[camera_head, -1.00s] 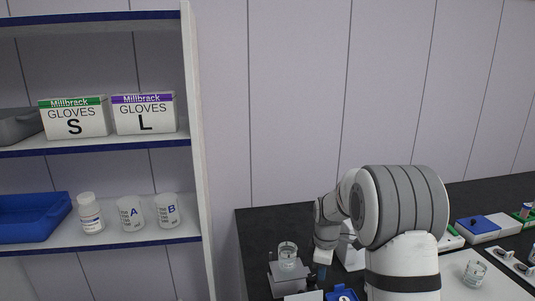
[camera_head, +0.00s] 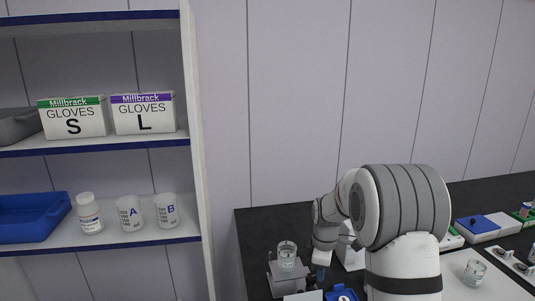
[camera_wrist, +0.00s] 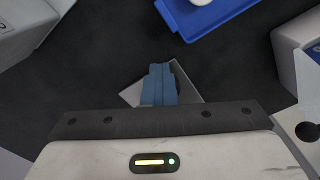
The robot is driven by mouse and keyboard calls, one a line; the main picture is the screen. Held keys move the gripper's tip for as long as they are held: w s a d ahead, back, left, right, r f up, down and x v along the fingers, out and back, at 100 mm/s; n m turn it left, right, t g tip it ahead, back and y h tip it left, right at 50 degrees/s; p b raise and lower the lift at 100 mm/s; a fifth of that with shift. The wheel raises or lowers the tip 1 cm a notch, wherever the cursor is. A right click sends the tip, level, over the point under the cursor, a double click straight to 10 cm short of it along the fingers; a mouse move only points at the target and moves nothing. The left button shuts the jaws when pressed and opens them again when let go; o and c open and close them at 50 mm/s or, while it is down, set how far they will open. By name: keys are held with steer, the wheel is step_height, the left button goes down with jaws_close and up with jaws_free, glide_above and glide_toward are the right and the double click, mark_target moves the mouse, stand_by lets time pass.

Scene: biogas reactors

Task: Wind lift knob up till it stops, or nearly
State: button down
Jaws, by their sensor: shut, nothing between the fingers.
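My gripper (camera_head: 321,272) points down just right of the stand. In the wrist view its blue-grey fingers (camera_wrist: 159,84) are together, with nothing seen between them. A light grey angular piece (camera_wrist: 130,96) shows behind the fingers, and a dark part shows at their right side. I cannot tell whether that dark part is the lift knob or whether the fingers touch it. The knob is not clearly visible in the head view.
A blue tray (camera_head: 342,294) lies close to the gripper, also in the wrist view (camera_wrist: 205,22). A white box (camera_head: 351,256) stands behind my wrist. White equipment flanks both sides in the wrist view. Shelves with glove boxes (camera_head: 143,114) and a blue bin (camera_head: 30,218) stand left.

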steer(key=shift+s, duration=0.2)
steer(key=shift+s+a, duration=0.25)
steer(key=shift+s, duration=0.2)
steer(key=shift+s+a, duration=0.15)
steer(key=shift+s, duration=0.15)
steer(key=shift+s+d+r, duration=0.1)
steer(key=shift+s+d, duration=0.05)
steer(key=shift+d, duration=0.15)
step_height(320, 180, up, 6)
steer(key=p, duration=0.3)
steer(key=shift+p, duration=0.4)
